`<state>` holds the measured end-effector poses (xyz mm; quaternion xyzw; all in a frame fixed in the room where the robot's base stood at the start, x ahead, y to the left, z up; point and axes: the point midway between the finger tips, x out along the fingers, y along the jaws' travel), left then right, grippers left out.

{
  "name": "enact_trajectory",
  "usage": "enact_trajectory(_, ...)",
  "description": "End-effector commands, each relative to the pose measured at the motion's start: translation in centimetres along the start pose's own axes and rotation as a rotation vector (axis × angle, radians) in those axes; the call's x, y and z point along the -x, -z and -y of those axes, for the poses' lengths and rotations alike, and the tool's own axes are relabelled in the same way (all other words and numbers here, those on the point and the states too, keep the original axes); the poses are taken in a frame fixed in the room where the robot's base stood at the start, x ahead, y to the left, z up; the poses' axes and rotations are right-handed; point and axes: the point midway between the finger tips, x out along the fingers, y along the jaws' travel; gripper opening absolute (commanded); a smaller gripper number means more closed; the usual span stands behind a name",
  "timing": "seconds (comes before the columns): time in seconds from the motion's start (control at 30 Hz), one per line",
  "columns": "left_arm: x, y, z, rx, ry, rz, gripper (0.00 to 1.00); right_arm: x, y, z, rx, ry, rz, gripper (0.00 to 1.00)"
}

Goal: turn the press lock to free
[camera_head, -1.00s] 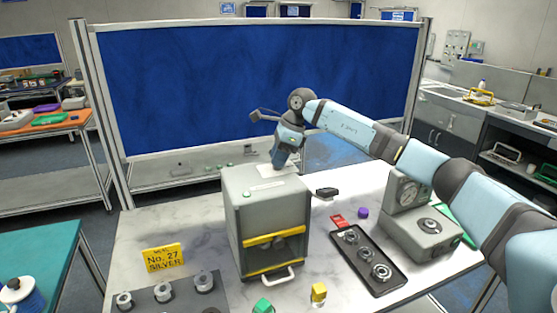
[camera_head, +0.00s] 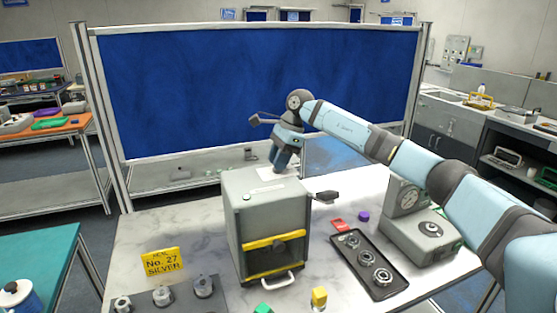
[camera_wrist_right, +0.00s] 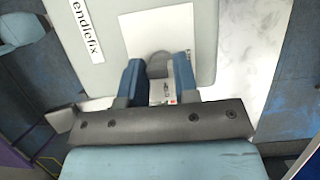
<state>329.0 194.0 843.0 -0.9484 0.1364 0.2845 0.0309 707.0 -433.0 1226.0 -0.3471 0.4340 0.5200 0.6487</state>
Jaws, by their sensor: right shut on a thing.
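The press (camera_head: 262,225) is a grey box with yellow bars and a white front handle, standing on the marble table. A white plate (camera_head: 266,174) lies on its top. My right gripper (camera_head: 279,165) points down at the rear of this top. In the right wrist view, its two blue fingers (camera_wrist_right: 158,72) are shut around a small dark grey rounded part (camera_wrist_right: 158,64) at the edge of the white plate (camera_wrist_right: 172,32). This looks like the lock knob. The fingers hide most of it, so its setting cannot be read. My left gripper is not in view.
A dark lever (camera_head: 326,196) sticks out at the press's right side. A black tray (camera_head: 375,285) with metal rings and a grey dial gauge (camera_head: 415,235) stand to the right. A yellow sign (camera_head: 162,262) and grey fixtures (camera_head: 162,296) are at the left. A blue partition (camera_head: 250,90) stands behind.

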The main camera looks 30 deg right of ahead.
Motion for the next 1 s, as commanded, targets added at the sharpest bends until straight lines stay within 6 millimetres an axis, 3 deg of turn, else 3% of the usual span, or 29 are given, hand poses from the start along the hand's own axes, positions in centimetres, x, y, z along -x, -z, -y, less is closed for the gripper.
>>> enact_trajectory(0.03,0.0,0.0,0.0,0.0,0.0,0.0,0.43,0.2,-0.1,0.1,0.001,0.005,0.002,0.05)
enact_trajectory(0.07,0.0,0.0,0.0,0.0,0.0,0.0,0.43,0.2,-0.1,0.1,0.001,0.005,0.002,0.35)
enact_trajectory(0.13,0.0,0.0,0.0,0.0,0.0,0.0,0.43,0.2,0.0,0.1,0.0,0.004,0.002,0.51)
enact_trajectory(0.17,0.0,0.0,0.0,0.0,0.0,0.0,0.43,0.2,0.0,0.1,0.0,0.004,0.002,0.54)
enact_trajectory(0.43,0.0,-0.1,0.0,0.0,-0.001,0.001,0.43,0.2,0.0,0.0,0.0,0.002,0.001,0.54)
enact_trajectory(0.57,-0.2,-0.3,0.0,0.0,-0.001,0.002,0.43,1.1,0.0,0.1,-0.001,0.005,0.001,0.54)
enact_trajectory(1.0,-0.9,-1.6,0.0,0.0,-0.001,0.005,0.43,10.5,0.0,0.1,0.0,0.007,0.003,0.54)
